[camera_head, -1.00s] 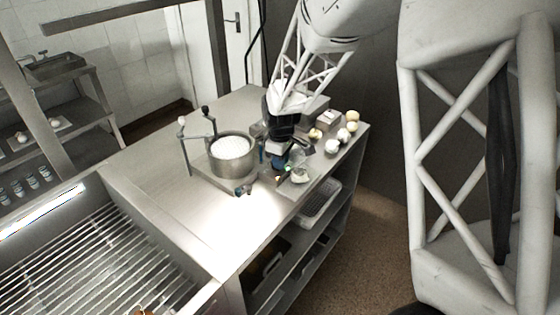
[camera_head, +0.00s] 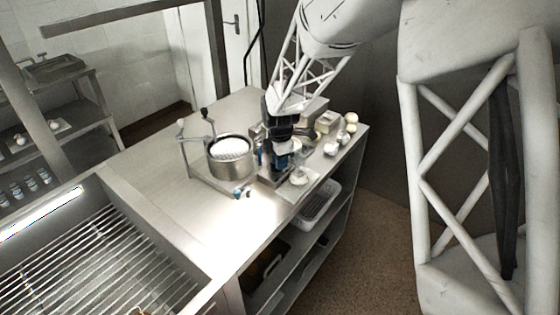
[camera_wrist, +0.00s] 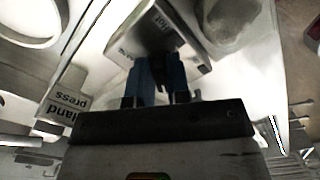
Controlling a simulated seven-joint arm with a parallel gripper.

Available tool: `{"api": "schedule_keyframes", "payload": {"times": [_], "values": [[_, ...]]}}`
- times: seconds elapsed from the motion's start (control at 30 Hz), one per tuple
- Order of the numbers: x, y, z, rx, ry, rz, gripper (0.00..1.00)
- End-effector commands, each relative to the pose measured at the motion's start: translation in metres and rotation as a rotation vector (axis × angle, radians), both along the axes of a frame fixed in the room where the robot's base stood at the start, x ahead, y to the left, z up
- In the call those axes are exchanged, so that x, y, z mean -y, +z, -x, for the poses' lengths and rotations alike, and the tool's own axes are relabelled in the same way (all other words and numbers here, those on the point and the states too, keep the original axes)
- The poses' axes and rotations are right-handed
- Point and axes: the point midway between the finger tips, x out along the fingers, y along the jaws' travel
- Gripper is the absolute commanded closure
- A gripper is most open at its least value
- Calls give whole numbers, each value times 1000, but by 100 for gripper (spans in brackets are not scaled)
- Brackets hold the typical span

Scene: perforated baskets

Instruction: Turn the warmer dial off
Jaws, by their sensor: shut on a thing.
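My gripper (camera_head: 280,168) points down over the right part of the steel table, just right of the round pot. In the wrist view its two blue fingers (camera_wrist: 159,80) are close together, with a small dark part, apparently the warmer dial (camera_wrist: 160,72), between them. That part is mostly hidden by the fingers. Directly beyond it is a box-like warmer (camera_wrist: 190,50) with a partly readable label. In the head view the arm and gripper hide the dial, so its setting cannot be read.
A metal pot (camera_head: 231,158) with white contents stands in a lever frame left of my gripper. The wrist view shows a "Hand press" label (camera_wrist: 64,104). Several pale round items (camera_head: 331,149) lie to the right. The table's front left (camera_head: 170,190) is clear.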

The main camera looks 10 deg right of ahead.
Motion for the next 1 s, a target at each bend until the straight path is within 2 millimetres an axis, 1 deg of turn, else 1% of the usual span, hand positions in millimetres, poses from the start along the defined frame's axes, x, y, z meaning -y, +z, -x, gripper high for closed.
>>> {"api": "schedule_keyframes", "payload": {"times": [0.23, 0.57, 0.6, 0.73, 1.0], "values": [[1, -1, 0, -2, 44, 0, 100], [1, -1, 0, -2, 45, 0, 100], [1, -1, 0, -2, 45, 0, 78], [0, -1, 0, -1, 45, 0, 58], [0, 0, 0, 0, 45, 0, 57]]}}
